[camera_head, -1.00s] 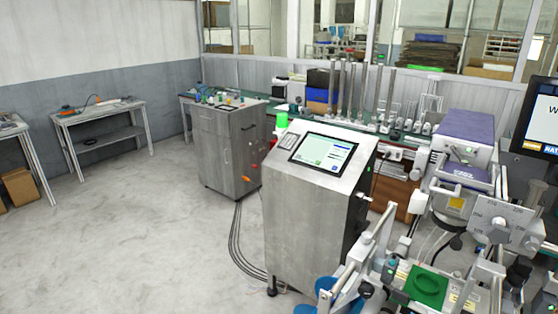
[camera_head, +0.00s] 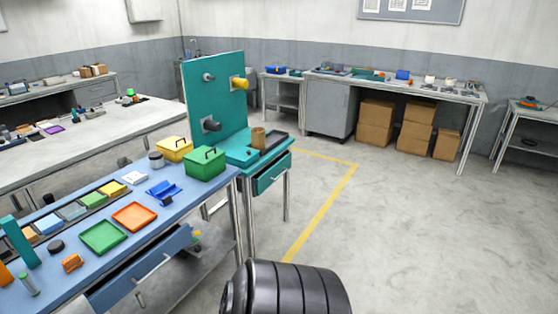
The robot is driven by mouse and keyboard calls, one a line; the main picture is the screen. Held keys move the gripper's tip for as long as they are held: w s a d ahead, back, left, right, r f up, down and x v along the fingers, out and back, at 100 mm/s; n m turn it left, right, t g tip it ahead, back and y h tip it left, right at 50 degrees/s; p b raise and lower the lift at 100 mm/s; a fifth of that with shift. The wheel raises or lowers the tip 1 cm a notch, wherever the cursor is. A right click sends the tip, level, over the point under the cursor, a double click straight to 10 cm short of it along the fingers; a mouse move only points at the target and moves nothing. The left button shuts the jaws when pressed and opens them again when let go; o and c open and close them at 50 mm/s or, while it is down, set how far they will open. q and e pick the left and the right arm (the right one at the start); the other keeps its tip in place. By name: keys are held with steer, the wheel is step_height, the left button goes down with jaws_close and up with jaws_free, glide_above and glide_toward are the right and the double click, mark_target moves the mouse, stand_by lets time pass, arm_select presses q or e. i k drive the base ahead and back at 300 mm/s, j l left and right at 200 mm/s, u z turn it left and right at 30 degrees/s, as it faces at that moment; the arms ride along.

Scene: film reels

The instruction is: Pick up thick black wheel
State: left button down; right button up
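No thing in view is clearly the thick black wheel. A large, dark, ribbed round form (camera_head: 290,290) fills the bottom middle of the head view, cut off by the lower edge. I cannot tell whether it is a wheel or part of my own body. A small black disc (camera_head: 56,247) lies on the blue workbench at the left. A short black cylinder (camera_head: 211,124) sticks out of the upright teal panel (camera_head: 226,88), below a grey peg and a yellow one. Neither of my grippers is in view.
The blue workbench (camera_head: 178,222) carries green and orange trays, lidded boxes and small parts. A teal stand with a drawer (camera_head: 272,176) is beside it. Cardboard boxes (camera_head: 376,121) stand under the back bench. Open grey floor (camera_head: 430,230) lies at the right, with a yellow line.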

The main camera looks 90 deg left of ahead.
mark_target(57, 246)
steer(key=u, duration=4.6)
steer(key=i+l+u, duration=0.15)
steer(key=l+u, duration=0.2)
steer(key=i+l+u, duration=0.1)
steer(key=l+u, duration=0.2)
steer(key=i+l+u, duration=0.1)
steer(key=l+u, duration=0.25)
steer(key=l, duration=0.1)
